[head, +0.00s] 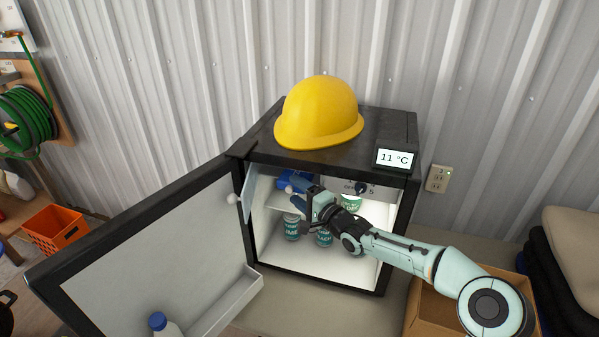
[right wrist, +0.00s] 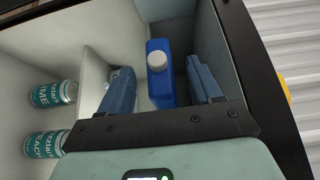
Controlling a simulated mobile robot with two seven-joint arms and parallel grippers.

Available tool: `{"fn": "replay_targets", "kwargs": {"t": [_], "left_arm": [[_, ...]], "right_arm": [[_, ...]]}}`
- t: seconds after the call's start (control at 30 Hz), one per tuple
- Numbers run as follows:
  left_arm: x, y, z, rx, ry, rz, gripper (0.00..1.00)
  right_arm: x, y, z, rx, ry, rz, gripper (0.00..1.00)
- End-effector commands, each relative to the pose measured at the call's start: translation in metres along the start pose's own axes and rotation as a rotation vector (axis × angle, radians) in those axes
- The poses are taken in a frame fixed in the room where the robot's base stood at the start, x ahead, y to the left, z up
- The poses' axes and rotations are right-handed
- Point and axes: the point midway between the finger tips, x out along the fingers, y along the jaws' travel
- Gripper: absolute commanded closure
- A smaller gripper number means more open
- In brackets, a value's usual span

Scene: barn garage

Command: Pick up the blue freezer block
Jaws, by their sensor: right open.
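The blue freezer block (head: 286,180) lies in the upper part of the open mini fridge, partly hidden behind my right gripper (head: 301,189) in the head view. In the right wrist view the block (right wrist: 162,92) is deep blue with a pale round cap facing the camera. My right gripper is open, reaching in through the fridge opening. In the right wrist view its two blue-grey fingers stand on either side of the block, with visible gaps. It does not grip the block. My left gripper is not in view.
The fridge door (head: 150,240) stands open to the left. Teal cans (head: 292,228) stand below in the fridge; a small green-and-white tub (head: 351,202) sits at its upper right. A yellow hard hat (head: 320,112) and temperature display (head: 396,158) are on top.

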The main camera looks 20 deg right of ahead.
Motion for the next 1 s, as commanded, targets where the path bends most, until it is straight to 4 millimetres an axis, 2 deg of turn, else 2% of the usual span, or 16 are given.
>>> {"fn": "replay_targets", "kwargs": {"t": [0.1,0.2,0.5,0.53,0.7,0.73,1.0], "left_arm": [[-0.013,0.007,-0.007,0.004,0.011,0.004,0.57],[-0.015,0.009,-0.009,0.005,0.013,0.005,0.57],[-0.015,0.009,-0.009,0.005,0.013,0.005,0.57],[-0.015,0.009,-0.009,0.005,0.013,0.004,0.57],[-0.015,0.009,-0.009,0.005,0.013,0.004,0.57],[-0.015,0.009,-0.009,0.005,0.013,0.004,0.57],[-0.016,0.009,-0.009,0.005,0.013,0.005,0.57]], "right_arm": [[0.021,-0.004,-0.005,0.002,-0.002,-0.004,0.36],[0.033,-0.003,-0.005,0.001,-0.002,-0.004,0.36],[0.039,0.0,-0.005,-0.001,0.0,0.001,0.36],[0.038,0.0,-0.005,-0.001,0.0,0.001,0.39],[0.038,0.0,-0.005,0.0,0.0,0.0,0.95],[0.038,0.0,-0.005,0.0,0.0,0.0,1.0],[0.039,-0.003,-0.005,-0.002,-0.001,-0.004,1.0]]}}
